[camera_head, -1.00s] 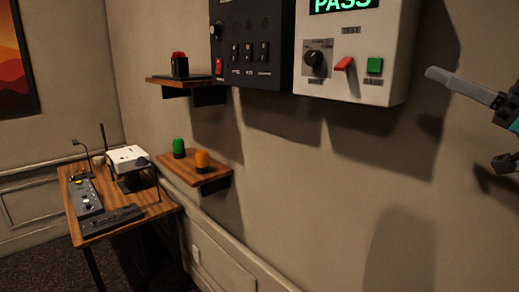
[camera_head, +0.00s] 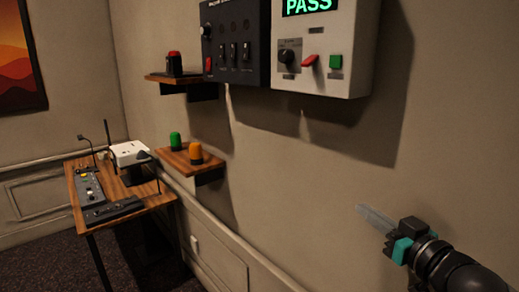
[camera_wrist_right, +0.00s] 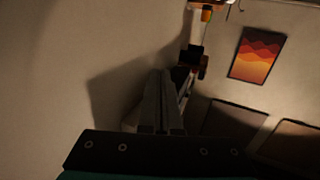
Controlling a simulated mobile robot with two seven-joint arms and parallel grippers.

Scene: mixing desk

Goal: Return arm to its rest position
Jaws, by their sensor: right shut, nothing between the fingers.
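My right gripper (camera_head: 376,217) is at the lower right of the head view, in front of the bare wall and below the white panel. Its fingers are together, point to the left and hold nothing. In the right wrist view the shut fingers (camera_wrist_right: 162,100) extend away from the dark gripper body along the wall. The white panel (camera_head: 345,75) shows a green PASS display (camera_head: 309,6), a dark knob, a red switch and a green button. My right gripper is clear of it. My left gripper is not in view.
A dark panel (camera_head: 240,60) adjoins the white one. Wooden shelves hold a red-topped device (camera_head: 173,64), a green beacon (camera_head: 175,141) and an orange beacon (camera_head: 196,154). A wooden desk (camera_head: 150,203) with mixing gear stands at left. The wall around my right gripper is free.

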